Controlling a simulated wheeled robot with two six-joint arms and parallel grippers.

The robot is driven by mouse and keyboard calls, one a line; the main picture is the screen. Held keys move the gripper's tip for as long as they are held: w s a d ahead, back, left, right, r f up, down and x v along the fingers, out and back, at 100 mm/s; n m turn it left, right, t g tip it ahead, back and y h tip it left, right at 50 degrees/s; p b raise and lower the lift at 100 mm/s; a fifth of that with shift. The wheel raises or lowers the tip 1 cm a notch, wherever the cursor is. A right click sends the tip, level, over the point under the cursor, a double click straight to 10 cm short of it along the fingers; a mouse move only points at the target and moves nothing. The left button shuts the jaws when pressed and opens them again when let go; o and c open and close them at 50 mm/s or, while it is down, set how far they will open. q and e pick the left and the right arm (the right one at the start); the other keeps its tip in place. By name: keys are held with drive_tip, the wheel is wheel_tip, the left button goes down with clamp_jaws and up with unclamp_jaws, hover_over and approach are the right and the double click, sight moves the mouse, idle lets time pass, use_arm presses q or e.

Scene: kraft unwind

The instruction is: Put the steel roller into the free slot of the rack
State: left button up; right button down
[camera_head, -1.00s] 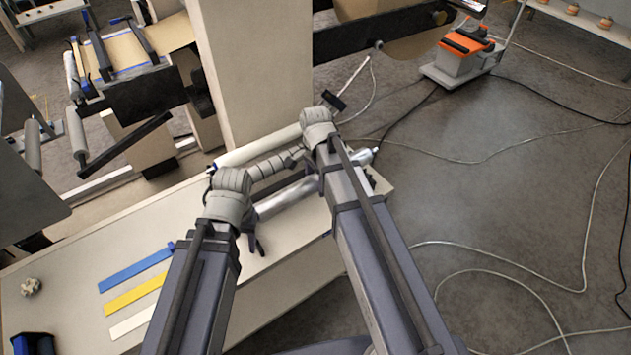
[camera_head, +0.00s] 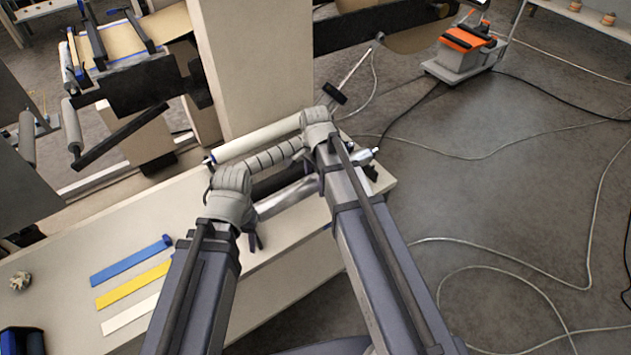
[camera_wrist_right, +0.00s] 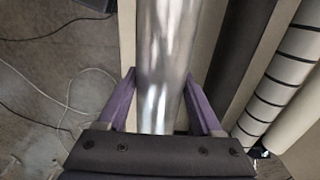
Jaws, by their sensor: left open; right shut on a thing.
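The steel roller (camera_head: 285,197) is a shiny metal cylinder lying lengthwise over the bench, partly hidden by my arms. In the right wrist view the steel roller (camera_wrist_right: 165,50) passes between the purple fingers of my right gripper (camera_wrist_right: 160,82), which is shut on it. In the head view that gripper is mostly hidden under its arm. My left gripper (camera_head: 252,241) is open near the roller's left end. Beside the roller lie a black roller (camera_head: 262,187), a dark-banded grey roller (camera_head: 272,158) and a white roller (camera_head: 255,141). The rack's slots are hidden; I cannot tell which is free.
The pale bench (camera_head: 150,220) carries a blue strip (camera_head: 130,262), a yellow strip (camera_head: 134,284) and a white strip (camera_head: 130,314). A machine column (camera_head: 255,70) stands close behind. Cables cross the floor at right, near an orange-grey unit (camera_head: 462,50).

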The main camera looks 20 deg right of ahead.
use_arm(q)
drive_tip(key=shift+f+b, duration=0.7)
drive_tip(key=shift+f, duration=0.15)
use_arm(e)
drive_tip(key=shift+f, duration=0.85)
use_arm(q)
drive_tip(key=shift+f, duration=0.25)
use_arm(e)
drive_tip(key=shift+f, duration=0.25)
use_arm(q)
drive_tip(key=shift+f+b, duration=1.55)
drive_tip(key=shift+b, duration=0.25)
use_arm(e)
drive_tip(key=shift+f, duration=1.5)
use_arm(q)
drive_tip(key=shift+f, duration=0.25)
use_arm(e)
drive_tip(key=shift+f, duration=0.25)
unclamp_jaws()
use_arm(q)
drive_tip(key=shift+r, duration=0.1)
use_arm(e)
drive_tip(key=shift+r, duration=0.1)
